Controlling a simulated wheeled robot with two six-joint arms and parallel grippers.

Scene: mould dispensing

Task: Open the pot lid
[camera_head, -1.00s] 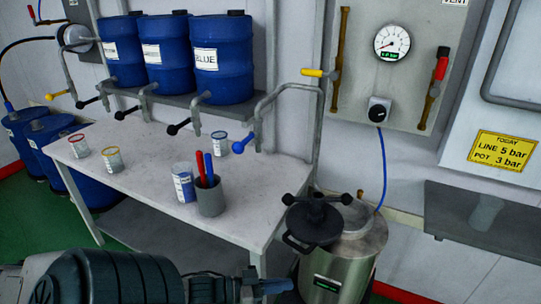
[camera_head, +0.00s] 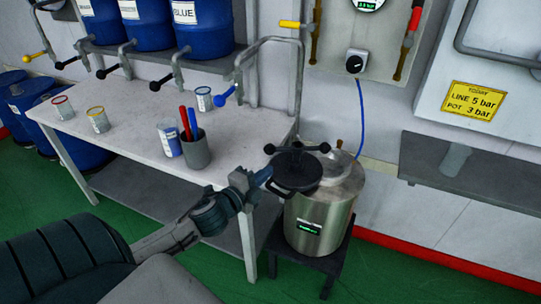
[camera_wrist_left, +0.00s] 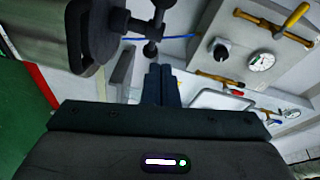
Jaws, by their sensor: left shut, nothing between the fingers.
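The metal pot (camera_head: 318,218) stands on a dark stand at the right end of the table. Its black round lid (camera_head: 297,176) with a black cross-bar handle (camera_head: 297,148) shows at the pot's upper left, off-centre from the metal top; I cannot tell whether it is still seated. My left gripper (camera_head: 264,176) is shut and empty, its tips at the lid's left edge; contact is unclear. In the left wrist view, the shut fingers (camera_wrist_left: 161,84) point up the picture, with the lid (camera_wrist_left: 97,32) and handle (camera_wrist_left: 152,28) ahead and left. My right gripper is out of view.
The white table (camera_head: 125,148) holds cans and a grey cup (camera_head: 195,152) with red and blue sticks. A bent pipe (camera_head: 297,85) rises behind the pot. A grey shelf (camera_head: 480,170) is on the right wall. Green floor is free in front.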

